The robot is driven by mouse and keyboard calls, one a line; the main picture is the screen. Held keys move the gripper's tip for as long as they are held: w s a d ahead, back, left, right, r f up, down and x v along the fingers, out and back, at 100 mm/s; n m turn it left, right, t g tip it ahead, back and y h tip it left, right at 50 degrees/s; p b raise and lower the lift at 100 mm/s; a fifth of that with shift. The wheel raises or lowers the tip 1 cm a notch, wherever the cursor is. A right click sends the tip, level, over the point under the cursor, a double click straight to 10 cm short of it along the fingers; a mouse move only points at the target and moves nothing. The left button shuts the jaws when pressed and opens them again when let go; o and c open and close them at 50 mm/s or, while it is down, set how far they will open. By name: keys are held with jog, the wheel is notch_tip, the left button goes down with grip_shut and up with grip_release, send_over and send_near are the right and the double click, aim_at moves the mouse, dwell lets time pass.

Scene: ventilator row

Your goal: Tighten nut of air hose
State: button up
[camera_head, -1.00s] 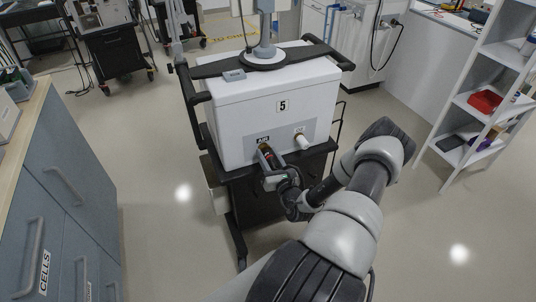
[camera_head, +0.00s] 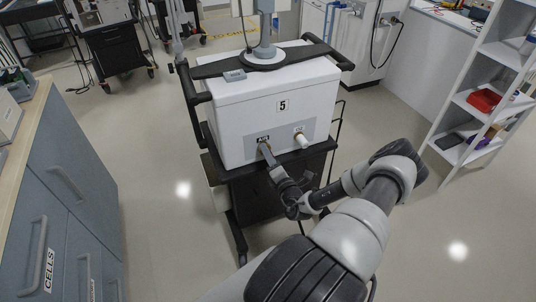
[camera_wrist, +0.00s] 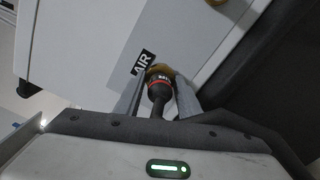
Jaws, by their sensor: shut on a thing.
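The white ventilator (camera_head: 250,115) with the label 5 stands on a dark cart. The AIR port, under the black AIR label (camera_wrist: 143,62), is on its lower front panel. In the wrist view a brass nut (camera_wrist: 159,70) sits at the port, with the dark hose end (camera_wrist: 158,92) and its red ring behind it. My gripper (camera_head: 266,152) is at the AIR port; in the wrist view its two fingers (camera_wrist: 158,82) lie on either side of the nut and hose end, shut on the nut. In the head view the gripper largely hides the nut.
A white fitting (camera_head: 301,140) sticks out of the panel right of the AIR port. Black handles (camera_head: 196,98) flank the ventilator. Blue-grey drawers (camera_head: 75,190) stand at left and a white shelf (camera_head: 485,100) at right.

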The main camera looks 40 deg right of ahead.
jog(key=m, duration=0.3)
jog(key=shift+m, duration=0.3)
jog(key=m, duration=0.3)
jog(key=shift+m, duration=0.4)
jog(key=m, duration=0.5)
jog(key=shift+m, duration=0.7)
jog(key=o, duration=1)
jog(key=shift+o, duration=0.2)
jog(key=shift+s, duration=0.1)
jog(key=p+v, duration=0.1)
jog(key=v, duration=1.6)
